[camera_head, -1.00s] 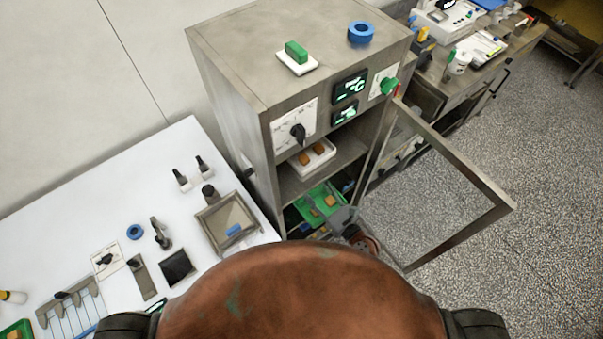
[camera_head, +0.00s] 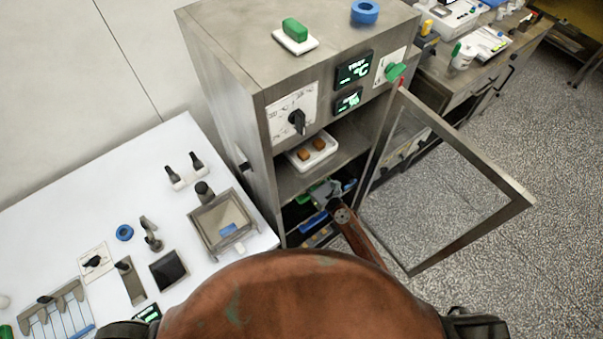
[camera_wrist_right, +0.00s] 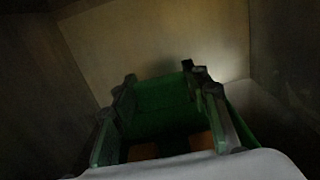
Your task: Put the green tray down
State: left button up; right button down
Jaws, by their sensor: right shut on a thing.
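The green tray (camera_wrist_right: 165,108) fills the middle of the right wrist view, with two brown pieces (camera_wrist_right: 143,152) at its near end, partly hidden. My right gripper (camera_wrist_right: 160,78) is shut on the tray, with a dark finger at each side of it. In the head view my right gripper (camera_head: 326,191) reaches into the open cabinet below the upper shelf. The tray is mostly hidden there behind the gripper, and whether it touches a surface cannot be seen. My left gripper is not in view.
The cabinet's glass door (camera_head: 450,190) stands open to the right. A white tray (camera_head: 312,152) with brown pieces sits on the upper shelf (camera_head: 300,182), just above my gripper. Blue items (camera_head: 313,222) lie lower in the cabinet. A white table (camera_head: 75,190) stands at left.

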notch_tip(320, 180, down, 4)
jog(key=shift+w+r+b, duration=0.15)
jog(key=shift+r+b, duration=0.05)
jog(key=shift+b, duration=1.05)
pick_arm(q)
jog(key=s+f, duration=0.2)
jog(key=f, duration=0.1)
pick_arm(e)
jog(key=shift+r, duration=0.15)
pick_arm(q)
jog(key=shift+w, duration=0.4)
pick_arm(e)
jog(key=c, duration=1.1)
grip_release()
jog(key=shift+f, duration=0.2)
jog(key=shift+c, duration=0.2)
jog(key=shift+r, duration=0.2)
jog(key=b+v, duration=0.1)
jog(key=v, duration=1)
jog(key=shift+d+f, duration=0.1)
jog(key=shift+f, duration=0.05)
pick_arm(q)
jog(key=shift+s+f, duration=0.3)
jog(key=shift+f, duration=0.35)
pick_arm(e)
jog(key=shift+s+d, duration=0.15)
jog(key=shift+s, duration=0.3)
